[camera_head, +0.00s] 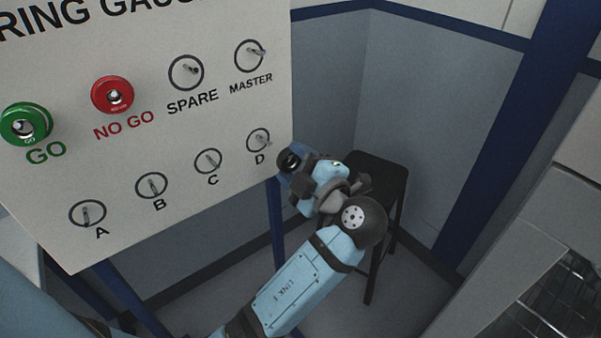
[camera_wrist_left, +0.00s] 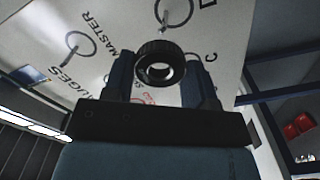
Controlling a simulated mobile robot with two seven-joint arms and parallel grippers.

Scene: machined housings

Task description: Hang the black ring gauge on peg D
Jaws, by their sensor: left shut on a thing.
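The black ring gauge (camera_wrist_left: 160,47) is between the two fingers of my left gripper (camera_wrist_left: 160,72) in the left wrist view, with its hole facing the camera. In the head view the left gripper (camera_head: 296,164) holds the dark ring (camera_head: 288,158) just right of the board's edge. Peg D (camera_head: 261,137) is bare, inside a printed circle above its letter, up and left of the ring. In the wrist view a bare peg (camera_wrist_left: 164,14), seemingly D, shows just beyond the ring. The ring appears apart from it. My right gripper is not in view.
The white board (camera_head: 215,115) also has bare pegs A (camera_head: 87,211), B (camera_head: 152,185), C (camera_head: 208,160), SPARE (camera_head: 188,70) and MASTER (camera_head: 255,50). A green ring (camera_head: 12,122) and a red ring (camera_head: 101,92) hang on GO and NO GO. A dark stool (camera_head: 378,167) stands behind my arm.

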